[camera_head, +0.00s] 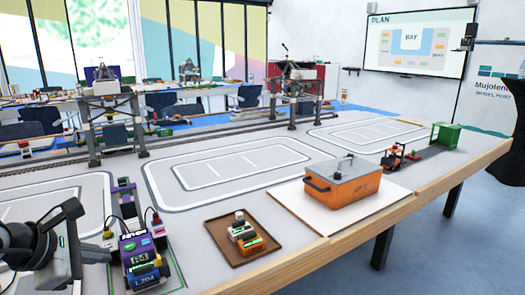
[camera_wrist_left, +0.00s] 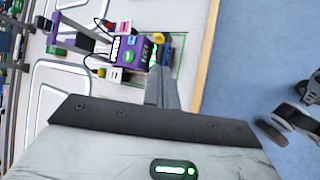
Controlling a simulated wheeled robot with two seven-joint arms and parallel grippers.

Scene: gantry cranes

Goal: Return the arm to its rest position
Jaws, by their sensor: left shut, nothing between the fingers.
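My left gripper (camera_head: 100,254) comes in from the left edge of the head view, low over the near left part of the table. Its fingers are shut and empty, pointing right toward a purple device (camera_head: 137,247) with a small display. In the left wrist view the closed fingers (camera_wrist_left: 156,72) point up the picture toward the same purple device (camera_wrist_left: 128,50). I cannot tell whether the fingertips touch it or only overlap it in view. My right gripper does not show clearly in either view.
A brown tray (camera_head: 217,229) with small blocks lies right of the device. An orange box with a grey lid (camera_head: 345,186) stands on a white board. Two model gantry cranes (camera_head: 108,105) stand behind. The marked grey tabletop (camera_head: 190,215) has clear room in the middle.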

